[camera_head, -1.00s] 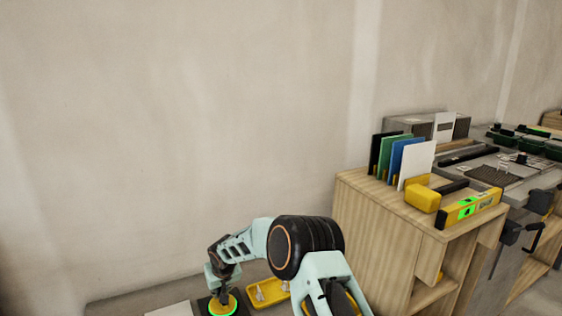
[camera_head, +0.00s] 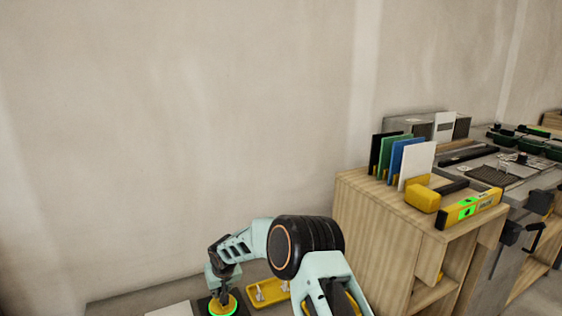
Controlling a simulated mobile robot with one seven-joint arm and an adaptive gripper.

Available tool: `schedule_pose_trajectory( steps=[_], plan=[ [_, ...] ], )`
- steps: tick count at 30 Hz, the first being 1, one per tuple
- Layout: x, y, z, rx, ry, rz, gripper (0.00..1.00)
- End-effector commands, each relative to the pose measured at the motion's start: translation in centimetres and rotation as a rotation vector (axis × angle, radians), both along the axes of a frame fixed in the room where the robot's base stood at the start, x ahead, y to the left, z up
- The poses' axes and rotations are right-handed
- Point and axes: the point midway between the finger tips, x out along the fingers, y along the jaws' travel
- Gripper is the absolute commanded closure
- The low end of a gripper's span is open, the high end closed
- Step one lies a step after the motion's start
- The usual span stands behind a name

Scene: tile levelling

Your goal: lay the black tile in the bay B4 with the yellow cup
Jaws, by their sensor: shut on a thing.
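My gripper (camera_head: 221,291) is at the bottom of the head view, pointing down. It is shut on the yellow cup (camera_head: 226,306), a round yellow piece with a bright green ring. A dark tile (camera_head: 204,306) shows at the cup's left edge, under or around it; my arm and the frame's lower edge hide most of it. I cannot tell whether the tile is touching a bed. Another black tile (camera_head: 376,156) stands upright in the rack on the wooden cabinet, beside green, blue and white tiles. No bay label is readable.
A yellow tray (camera_head: 268,291) with small pale pieces lies right of the cup. A white tile (camera_head: 170,309) lies to the left. The wooden cabinet (camera_head: 380,232) carries a yellow level (camera_head: 470,208) and a yellow-headed mallet (camera_head: 423,199). A plastered wall stands behind.

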Motion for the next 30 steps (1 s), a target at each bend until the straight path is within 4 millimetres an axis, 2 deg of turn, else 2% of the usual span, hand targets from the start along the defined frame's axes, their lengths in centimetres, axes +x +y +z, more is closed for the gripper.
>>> schedule_pose_trajectory(
  steps=[3, 30],
  plan=[
    [0.2, 0.1, 1.0, 0.003, -0.006, 0.0, 1.0],
    [0.2, 0.1, 5.5, 0.004, -0.007, -0.001, 1.0]
  ],
)
